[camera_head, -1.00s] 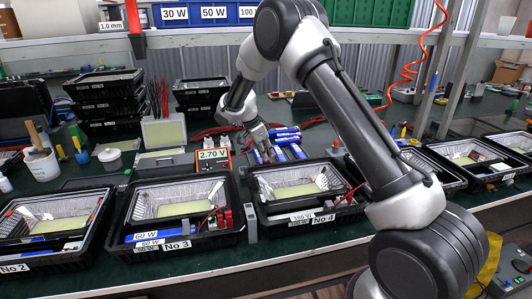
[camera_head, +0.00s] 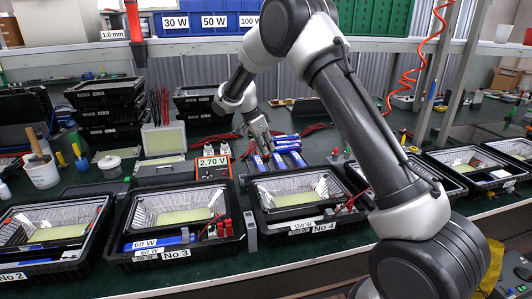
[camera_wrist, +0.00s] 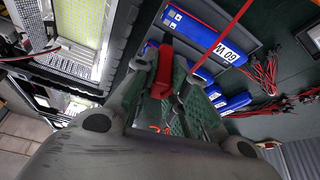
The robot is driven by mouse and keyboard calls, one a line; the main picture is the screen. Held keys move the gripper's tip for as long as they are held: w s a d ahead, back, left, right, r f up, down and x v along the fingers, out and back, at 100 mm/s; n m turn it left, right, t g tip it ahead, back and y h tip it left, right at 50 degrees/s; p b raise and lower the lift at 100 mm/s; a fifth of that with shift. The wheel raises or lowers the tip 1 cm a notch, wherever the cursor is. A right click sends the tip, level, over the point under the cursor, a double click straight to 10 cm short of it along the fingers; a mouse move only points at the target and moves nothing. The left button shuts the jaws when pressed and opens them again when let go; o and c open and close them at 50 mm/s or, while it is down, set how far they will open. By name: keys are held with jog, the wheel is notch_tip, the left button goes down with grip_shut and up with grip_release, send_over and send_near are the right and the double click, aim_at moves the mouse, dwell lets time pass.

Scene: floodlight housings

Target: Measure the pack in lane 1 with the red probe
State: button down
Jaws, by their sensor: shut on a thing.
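My gripper (camera_wrist: 166,72) is shut on the red probe (camera_wrist: 162,80), whose red body shows between the fingers in the wrist view. A red lead runs up from near the fingers. In the head view my gripper (camera_head: 264,143) is low over the bench, at the left end of several blue packs (camera_head: 287,147). In the wrist view a blue pack with a white label (camera_wrist: 205,36) lies beyond the fingers. I cannot tell whether the probe tip touches a pack, nor which lane is lane 1. The orange meter (camera_head: 212,165) reads 2.70 V.
Tray No 3 (camera_head: 133,241) and tray No 4 (camera_head: 262,222) stand along the bench front, holding housings with foil-like reflectors. More black trays (camera_head: 440,177) stand at the right. Stacked black bins (camera_head: 108,114) and a white tub (camera_head: 41,171) are at the left.

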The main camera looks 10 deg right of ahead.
jog(key=shift+r, duration=0.5)
